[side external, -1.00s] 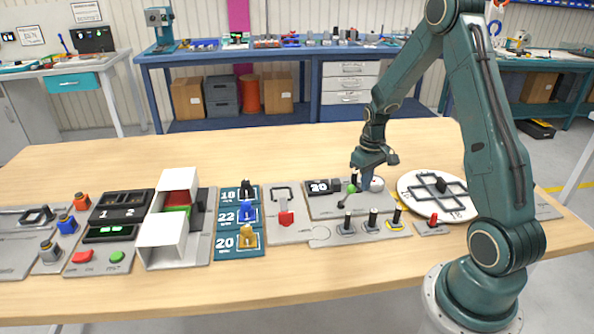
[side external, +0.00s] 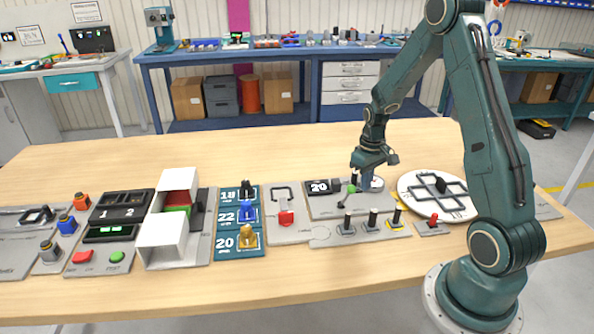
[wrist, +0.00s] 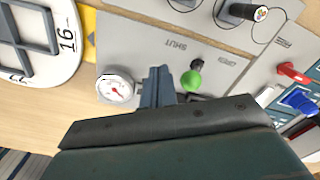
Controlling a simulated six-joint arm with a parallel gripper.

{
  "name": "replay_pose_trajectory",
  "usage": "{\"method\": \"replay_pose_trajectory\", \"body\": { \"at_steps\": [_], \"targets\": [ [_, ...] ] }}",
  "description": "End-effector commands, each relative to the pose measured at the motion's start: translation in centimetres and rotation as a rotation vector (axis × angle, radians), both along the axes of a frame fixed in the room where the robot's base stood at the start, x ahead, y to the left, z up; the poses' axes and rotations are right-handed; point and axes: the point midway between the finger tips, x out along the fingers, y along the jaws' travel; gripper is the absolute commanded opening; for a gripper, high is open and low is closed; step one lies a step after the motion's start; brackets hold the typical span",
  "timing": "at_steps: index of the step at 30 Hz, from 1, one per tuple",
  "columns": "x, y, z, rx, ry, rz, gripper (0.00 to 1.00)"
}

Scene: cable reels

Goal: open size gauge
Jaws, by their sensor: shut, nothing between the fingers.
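The gauge panel (side external: 322,208) is a grey plate with a black "20" display (side external: 319,187), a round white dial with a red needle (wrist: 115,88) and a lever with a green ball knob (wrist: 191,81). The knob also shows in the side view (side external: 351,188). A "SHUT" label (wrist: 172,44) is printed on the plate near the lever; a second label is too small to read surely. My gripper (wrist: 158,75) is shut and empty, its fingertips down between the dial and the green knob, close beside the knob. I cannot tell whether they touch it.
A round white disc with a dark track (side external: 438,195) lies to the right. Black-handled levers (side external: 373,220) stand in front. A red-handled slider (side external: 286,218) is to the left. The wooden table (side external: 270,150) behind the panels is clear.

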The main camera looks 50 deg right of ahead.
Motion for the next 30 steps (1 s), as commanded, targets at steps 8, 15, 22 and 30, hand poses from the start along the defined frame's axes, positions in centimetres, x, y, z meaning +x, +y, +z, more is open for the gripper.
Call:
{"method": "replay_pose_trajectory", "body": {
  "at_steps": [8,15,22,30],
  "targets": [
    [0.0,0.0,-0.2,0.0,0.0,0.0,0.0],
    [0.0,0.0,-1.1,0.001,0.002,0.0,0.0],
    [0.0,0.0,-2.0,0.001,0.001,0.0,0.0],
    [0.0,0.0,-2.2,0.0,0.0,0.0,0.0]
  ]
}}
